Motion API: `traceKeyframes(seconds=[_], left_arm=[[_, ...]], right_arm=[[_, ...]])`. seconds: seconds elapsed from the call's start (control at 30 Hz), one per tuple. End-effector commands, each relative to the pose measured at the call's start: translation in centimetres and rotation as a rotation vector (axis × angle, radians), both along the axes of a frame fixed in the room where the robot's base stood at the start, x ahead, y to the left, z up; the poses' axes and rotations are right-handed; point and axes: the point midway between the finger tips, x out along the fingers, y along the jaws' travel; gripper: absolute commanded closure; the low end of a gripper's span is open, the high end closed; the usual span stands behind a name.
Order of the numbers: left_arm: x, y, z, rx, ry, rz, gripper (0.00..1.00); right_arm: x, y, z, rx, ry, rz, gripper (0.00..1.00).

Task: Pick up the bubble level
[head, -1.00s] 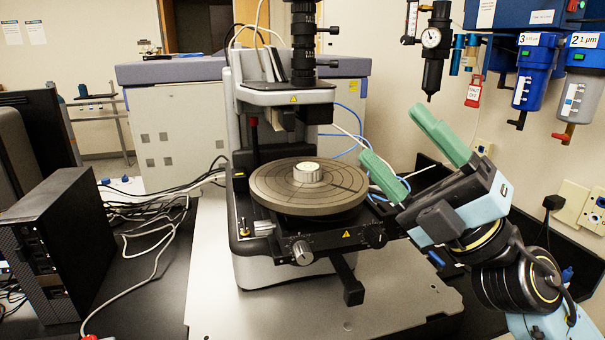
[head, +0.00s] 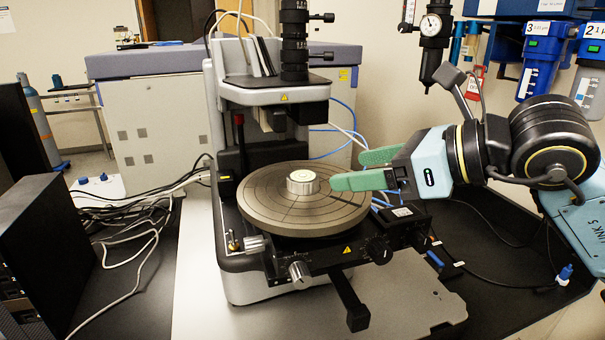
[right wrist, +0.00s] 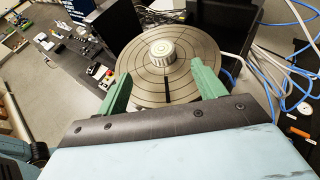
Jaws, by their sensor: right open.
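The bubble level (head: 302,182) is a small round silver-white puck standing on the dark round stage (head: 262,211) of the profiler, near its middle. It also shows in the right wrist view (right wrist: 162,52), ahead of the fingers and roughly between their lines. My right gripper (head: 352,168) has green fingers. It is open and empty, to the right of the level, with its fingers pointing left toward it over the stage's right side. A gap remains between the fingertips and the level. My left gripper is not in view.
The profiler's column and head (head: 275,90) rise behind the stage. Knobs (head: 300,271) and a black lever (head: 350,300) stick out at its front. A black computer box (head: 45,255) and loose cables lie left. Blue filters (head: 540,65) hang at upper right.

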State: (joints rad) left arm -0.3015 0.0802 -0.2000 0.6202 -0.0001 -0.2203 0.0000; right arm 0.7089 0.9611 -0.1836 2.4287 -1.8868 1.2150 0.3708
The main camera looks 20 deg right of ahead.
Motion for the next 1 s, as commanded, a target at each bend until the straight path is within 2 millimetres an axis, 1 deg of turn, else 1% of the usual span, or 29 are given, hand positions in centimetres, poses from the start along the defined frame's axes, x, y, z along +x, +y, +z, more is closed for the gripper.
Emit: traceKeyframes(seconds=[0.03,0.1,0.2,0.37,0.57,0.7,0.97,1.0], left_arm=[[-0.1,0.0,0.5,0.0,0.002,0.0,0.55],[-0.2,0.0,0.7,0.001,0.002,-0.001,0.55],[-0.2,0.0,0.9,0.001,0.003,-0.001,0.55],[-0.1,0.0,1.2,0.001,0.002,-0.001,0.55],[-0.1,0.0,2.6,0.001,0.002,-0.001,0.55],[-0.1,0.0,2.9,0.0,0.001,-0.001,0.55],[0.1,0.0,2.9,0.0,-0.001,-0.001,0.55],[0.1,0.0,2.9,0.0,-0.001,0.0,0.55]], right_arm=[[0.6,0.7,-0.1,0.003,0.002,0.004,0.31],[1.4,1.4,-0.6,0.003,0.002,0.004,0.31],[2.3,2.1,-1.1,0.003,0.001,0.002,0.31],[2.9,2.7,-1.5,0.002,0.001,0.002,0.31],[5.1,4.2,-2.6,0.004,0.005,0.004,0.31],[6.2,5.2,-3.4,0.002,0.002,0.003,0.31],[6.5,5.4,-3.6,0.001,-0.001,0.002,0.31],[6.5,5.4,-3.6,0.001,-0.001,0.002,0.32]])
